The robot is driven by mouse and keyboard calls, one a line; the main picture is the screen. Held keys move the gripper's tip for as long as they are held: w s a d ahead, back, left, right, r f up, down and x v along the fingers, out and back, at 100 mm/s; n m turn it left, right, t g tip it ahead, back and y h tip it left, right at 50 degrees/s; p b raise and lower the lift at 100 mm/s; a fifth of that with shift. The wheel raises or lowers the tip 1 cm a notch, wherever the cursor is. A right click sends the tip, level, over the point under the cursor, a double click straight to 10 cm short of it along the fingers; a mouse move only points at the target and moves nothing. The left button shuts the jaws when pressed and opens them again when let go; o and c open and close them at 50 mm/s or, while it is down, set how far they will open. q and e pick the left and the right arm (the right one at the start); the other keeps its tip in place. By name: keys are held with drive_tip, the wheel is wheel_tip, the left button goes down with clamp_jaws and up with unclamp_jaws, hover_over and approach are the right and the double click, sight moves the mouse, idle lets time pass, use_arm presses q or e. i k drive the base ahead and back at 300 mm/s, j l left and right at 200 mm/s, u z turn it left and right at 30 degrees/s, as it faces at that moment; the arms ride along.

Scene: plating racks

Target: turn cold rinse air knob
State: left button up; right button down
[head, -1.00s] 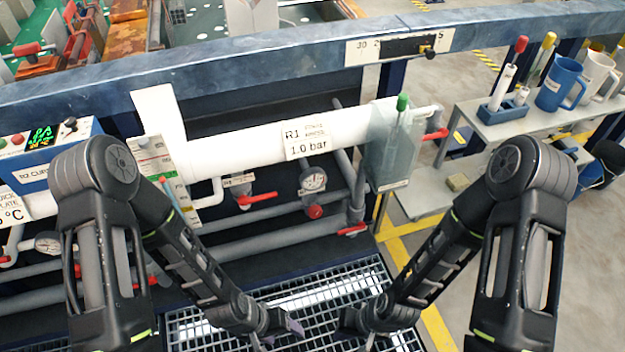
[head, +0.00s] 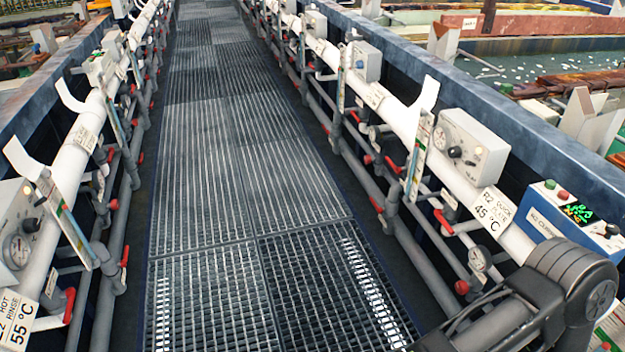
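No label reading cold rinse can be made out, so I cannot tell which knob is the cold rinse air knob. A grey box (head: 478,146) on the right rack carries a black knob (head: 455,152) and a small dial. A grey box (head: 12,205) at the left edge carries a black knob (head: 31,225) above a round gauge (head: 17,250); a plate below it reads hot rinse, 55 °C (head: 17,318).
A grating walkway (head: 245,180) runs clear between two racks of pipes with several red-handled valves. A blue-and-white control box (head: 572,222) with a green display stands at the right, beside a plate reading R2, 45 °C (head: 492,212).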

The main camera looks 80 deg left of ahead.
sight(115, 203)
drive_tip(key=u, duration=4.15)
drive_tip(key=i+l, duration=0.2)
drive_tip(key=l, duration=0.2)
drive_tip(key=i+l+u, duration=0.15)
drive_tip(key=i+l, duration=0.25)
drive_tip(key=l, duration=0.4)
drive_tip(key=i+u, duration=0.15)
drive_tip(key=u, duration=0.65)
drive_tip(key=i+l+u, duration=0.25)
drive_tip(key=l+u, duration=0.25)
drive_tip(key=l, duration=0.2)
drive_tip(key=i+l+u, duration=0.2)
drive_tip(key=l, duration=0.15)
drive_tip(key=l+u, duration=0.25)
drive_tip(key=l, duration=0.15)
drive_tip(key=k, duration=0.05)
